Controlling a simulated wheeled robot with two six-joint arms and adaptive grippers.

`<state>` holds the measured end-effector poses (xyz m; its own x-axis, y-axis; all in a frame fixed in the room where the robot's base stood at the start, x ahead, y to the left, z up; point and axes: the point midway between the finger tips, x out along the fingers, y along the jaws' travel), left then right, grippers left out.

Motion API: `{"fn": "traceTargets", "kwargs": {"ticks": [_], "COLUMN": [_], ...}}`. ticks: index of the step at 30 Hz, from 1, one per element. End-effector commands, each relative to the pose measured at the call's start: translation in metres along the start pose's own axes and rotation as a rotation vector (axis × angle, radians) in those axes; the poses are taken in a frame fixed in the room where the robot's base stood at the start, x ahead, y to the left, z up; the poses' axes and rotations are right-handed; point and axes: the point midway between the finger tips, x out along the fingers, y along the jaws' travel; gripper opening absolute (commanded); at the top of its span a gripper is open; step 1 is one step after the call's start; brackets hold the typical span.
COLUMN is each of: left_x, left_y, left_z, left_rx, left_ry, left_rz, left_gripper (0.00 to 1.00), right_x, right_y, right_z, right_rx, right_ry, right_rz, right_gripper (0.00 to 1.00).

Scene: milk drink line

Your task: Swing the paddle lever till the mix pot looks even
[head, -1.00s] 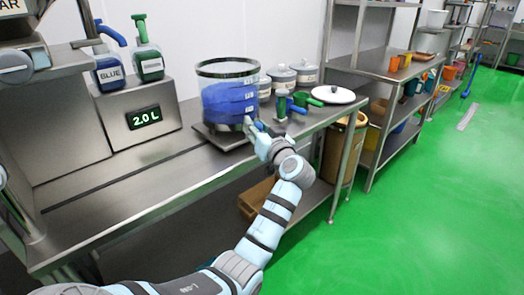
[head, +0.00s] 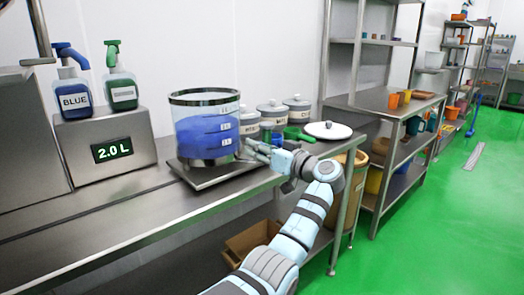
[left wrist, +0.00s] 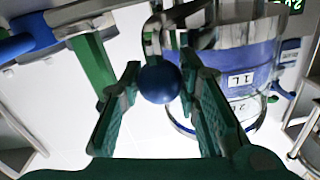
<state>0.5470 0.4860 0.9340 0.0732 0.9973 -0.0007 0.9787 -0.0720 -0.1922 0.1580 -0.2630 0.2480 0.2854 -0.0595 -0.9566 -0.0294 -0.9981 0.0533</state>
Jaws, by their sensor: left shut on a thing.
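The mix pot (head: 206,138) is a clear cylinder with a dark rim and level marks, standing on a flat metal plate. Its blue contents show lighter and darker bands; I cannot tell whether they are even. My left gripper (head: 254,148) is at the pot's right side in the head view. In the left wrist view its two green fingers (left wrist: 160,88) are shut on the blue ball knob (left wrist: 159,84) of the paddle lever, beside the pot wall (left wrist: 243,62). In the head view the gripper hides the knob. My right gripper is not in view.
A display box (head: 104,150) reading 2.0 L carries a BLUE bottle (head: 75,97) and a green bottle (head: 121,90). Lidded canisters (head: 272,112), a green-handled item (head: 297,133) and a white lid (head: 328,131) stand close behind my gripper. The front counter strip is clear.

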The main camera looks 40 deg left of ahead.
Motion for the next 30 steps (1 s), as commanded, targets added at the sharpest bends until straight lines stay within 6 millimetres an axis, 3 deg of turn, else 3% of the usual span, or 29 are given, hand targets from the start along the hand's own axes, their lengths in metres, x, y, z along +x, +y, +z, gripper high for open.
{"fn": "traceTargets", "kwargs": {"ticks": [16,17,20,30], "left_x": [0.0007,0.0006,0.0005,-0.0030], "left_y": [0.0013,0.0014,0.0015,0.0020], "left_z": [-0.0013,-0.0014,-0.0012,-0.0006], "left_rx": [-0.001,-0.001,-0.001,0.000], "left_ry": [0.003,0.003,0.003,0.002], "left_rz": [0.005,0.005,0.005,0.005], "left_gripper": [0.00,0.34,0.50,0.50], "right_x": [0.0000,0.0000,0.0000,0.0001], "right_y": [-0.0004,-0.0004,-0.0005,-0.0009], "right_z": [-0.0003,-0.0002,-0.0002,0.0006], "right_rx": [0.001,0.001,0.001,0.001], "right_ry": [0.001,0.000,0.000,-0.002], "right_rz": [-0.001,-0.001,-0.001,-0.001], "right_gripper": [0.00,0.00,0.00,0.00]}}
